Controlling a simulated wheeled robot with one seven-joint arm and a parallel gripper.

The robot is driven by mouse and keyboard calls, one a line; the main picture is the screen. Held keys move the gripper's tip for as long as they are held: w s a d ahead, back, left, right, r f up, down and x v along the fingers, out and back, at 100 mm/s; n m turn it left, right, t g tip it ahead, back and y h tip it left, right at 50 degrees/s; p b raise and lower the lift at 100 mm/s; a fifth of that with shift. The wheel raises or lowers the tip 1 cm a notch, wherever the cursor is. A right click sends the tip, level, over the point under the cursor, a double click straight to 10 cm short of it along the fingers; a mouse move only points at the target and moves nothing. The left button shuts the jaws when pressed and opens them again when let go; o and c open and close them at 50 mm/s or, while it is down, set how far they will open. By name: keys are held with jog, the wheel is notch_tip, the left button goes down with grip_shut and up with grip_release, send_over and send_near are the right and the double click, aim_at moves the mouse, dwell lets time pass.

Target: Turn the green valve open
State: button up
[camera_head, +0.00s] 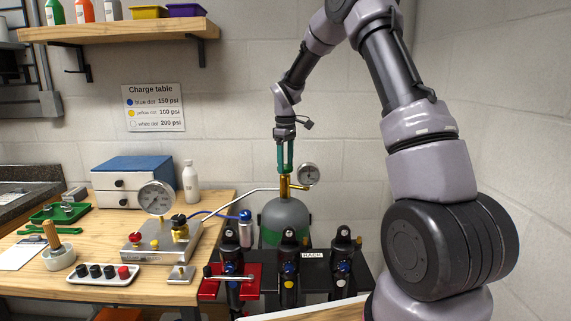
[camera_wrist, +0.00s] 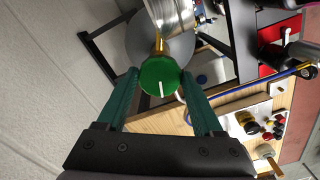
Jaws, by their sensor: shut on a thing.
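The green valve (camera_wrist: 161,75) is a round green knob with a white mark, on top of a brass stem. In the wrist view it sits between the green fingertips of my gripper (camera_wrist: 160,84), which is shut on it. A round pressure gauge (camera_head: 308,174) is beside the fitting on the right.
A workbench (camera_head: 110,220) on the left holds a gauge box (camera_head: 160,241), from which a hose runs to the tank fitting. Several shock absorbers stand in a rack (camera_head: 312,254) in front of the tank.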

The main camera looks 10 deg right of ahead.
aim_at(286, 166)
jog(key=n, duration=0.5)
dwell(0.5)
jog(key=o, duration=1.1)
jog(key=shift+r, duration=0.1)
notch_tip(286, 166, up, 11)
jog(key=shift+f, duration=0.2)
